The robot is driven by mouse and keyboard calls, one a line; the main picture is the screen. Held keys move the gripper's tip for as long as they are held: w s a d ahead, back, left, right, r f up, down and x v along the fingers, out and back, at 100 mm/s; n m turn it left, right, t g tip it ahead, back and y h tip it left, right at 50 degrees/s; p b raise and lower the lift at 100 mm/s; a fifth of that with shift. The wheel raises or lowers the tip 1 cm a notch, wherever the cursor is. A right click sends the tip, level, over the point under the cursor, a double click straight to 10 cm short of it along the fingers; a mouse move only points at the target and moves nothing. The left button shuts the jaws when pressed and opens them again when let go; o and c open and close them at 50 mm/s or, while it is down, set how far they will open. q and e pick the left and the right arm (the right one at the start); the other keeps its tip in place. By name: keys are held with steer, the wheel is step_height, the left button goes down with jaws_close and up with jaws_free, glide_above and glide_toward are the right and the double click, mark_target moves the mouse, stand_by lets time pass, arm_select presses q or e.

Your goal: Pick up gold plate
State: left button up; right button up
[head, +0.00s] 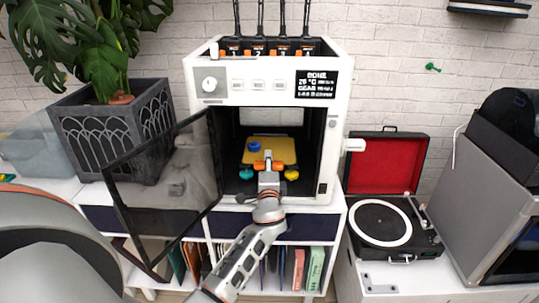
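The gold plate (284,147) lies flat inside the open white 3D printer (195,80), toward the back of its chamber. A small blue object (254,146) sits on the plate's left part. My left gripper (268,163) reaches into the printer's front opening, in front of the plate's near edge and overlapping it in the picture. I see it from behind, so its fingertips are hidden and I cannot tell whether it touches the plate. My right gripper is not in view.
The printer's dark glass door (160,190) hangs open at the left. Teal (246,174) and yellow (291,174) knobs flank my gripper. A turntable (382,222) stands at the right, and a potted plant (115,130) at the left.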

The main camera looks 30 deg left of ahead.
arm_select(q)
jaws_close()
step_height(320, 180, up, 10)
steer(key=p, duration=0.2)
steer(key=shift+p, duration=0.35)
